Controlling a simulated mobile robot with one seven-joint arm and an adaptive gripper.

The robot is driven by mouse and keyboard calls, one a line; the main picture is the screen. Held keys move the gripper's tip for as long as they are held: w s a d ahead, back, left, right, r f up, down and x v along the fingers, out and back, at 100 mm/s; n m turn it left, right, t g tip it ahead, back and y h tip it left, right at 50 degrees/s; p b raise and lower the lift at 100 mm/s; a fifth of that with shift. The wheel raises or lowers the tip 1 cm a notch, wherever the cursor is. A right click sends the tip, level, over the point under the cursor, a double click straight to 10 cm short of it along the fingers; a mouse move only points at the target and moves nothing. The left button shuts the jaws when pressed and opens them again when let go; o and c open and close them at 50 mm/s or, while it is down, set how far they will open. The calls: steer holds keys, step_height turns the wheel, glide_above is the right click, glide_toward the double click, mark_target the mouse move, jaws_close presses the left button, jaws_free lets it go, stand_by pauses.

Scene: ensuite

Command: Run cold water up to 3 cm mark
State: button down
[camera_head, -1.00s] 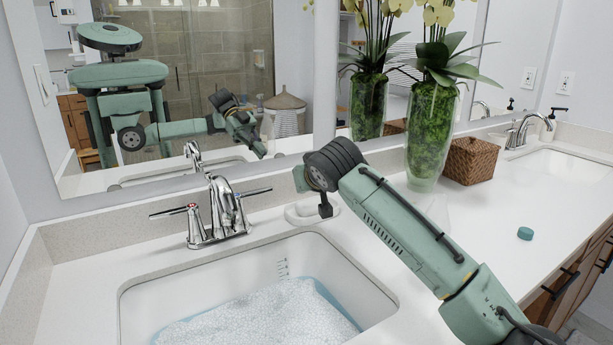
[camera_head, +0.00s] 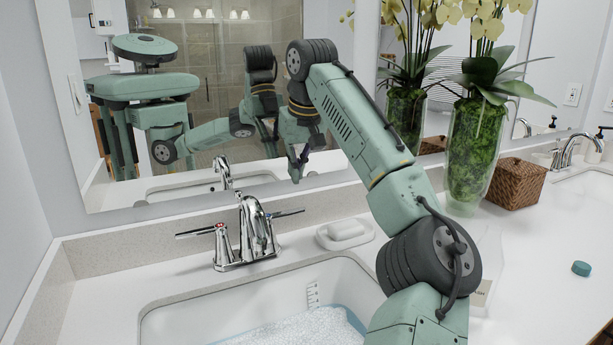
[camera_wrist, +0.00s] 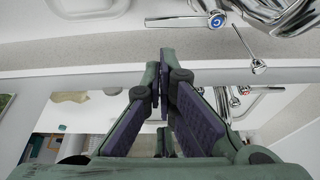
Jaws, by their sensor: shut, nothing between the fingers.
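The chrome faucet (camera_head: 256,232) stands behind the sink basin (camera_head: 160,318), with a red-marked lever (camera_head: 196,232) at left and another lever (camera_head: 288,213) at right. In the wrist view, the blue-marked cold lever (camera_wrist: 190,22) shows at the top, beyond my fingertips and apart from them. Foam-covered water (camera_head: 300,328) lies in the basin. The depth scale (camera_head: 313,295) on the back wall shows above it; its numbers are too small to read. My gripper (camera_head: 297,174) points down near the mirror, right of the faucet. The wrist view shows its purple-padded fingers (camera_wrist: 161,75) shut and empty.
A white soap dish (camera_head: 345,232) sits right of the faucet. A tall glass vase with orchids (camera_head: 475,145), a wicker box (camera_head: 515,183) and a small teal disc (camera_head: 581,268) stand further right. The mirror (camera_head: 215,60) bounds the space behind; its reflections double the arm and faucet.

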steer(key=x, duration=0.8)
steer(key=shift+p, duration=0.45)
steer(key=shift+f, duration=0.1)
